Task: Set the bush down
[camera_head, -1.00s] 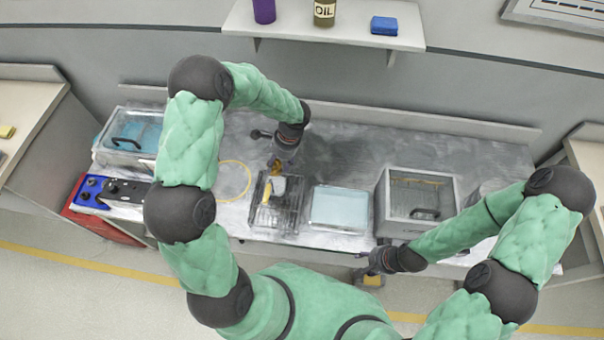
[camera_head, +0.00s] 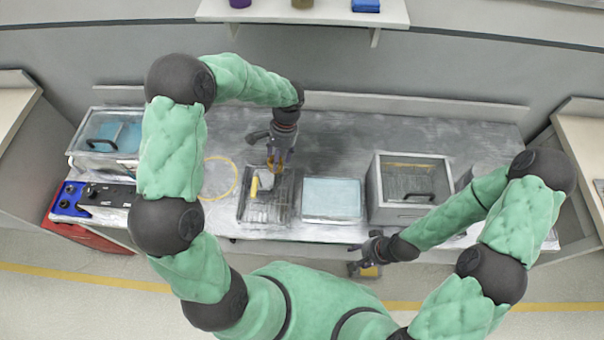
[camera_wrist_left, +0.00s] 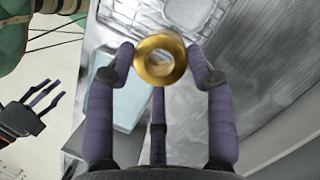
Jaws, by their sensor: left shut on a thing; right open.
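The bush is a brass ring with a wide flange and a round hole. In the left wrist view the bush (camera_wrist_left: 145,62) sits between the fingertips of my left gripper (camera_wrist_left: 160,62), with its flange facing the camera. In the head view my left gripper (camera_head: 277,160) points down, shut on the bush, near the back edge of a dark wire tray (camera_head: 247,212). I cannot tell whether the bush touches anything below. My right gripper (camera_head: 362,254) is open and empty at the front edge of the bench; it also shows in the left wrist view (camera_wrist_left: 48,95).
The tray holds a yellow piece (camera_head: 254,187) and a whitish piece. A light-blue-topped box (camera_head: 332,198) and a clear-lidded case (camera_head: 408,212) stand to its right. A yellow ring (camera_head: 236,180) lies left. The back right bench is clear.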

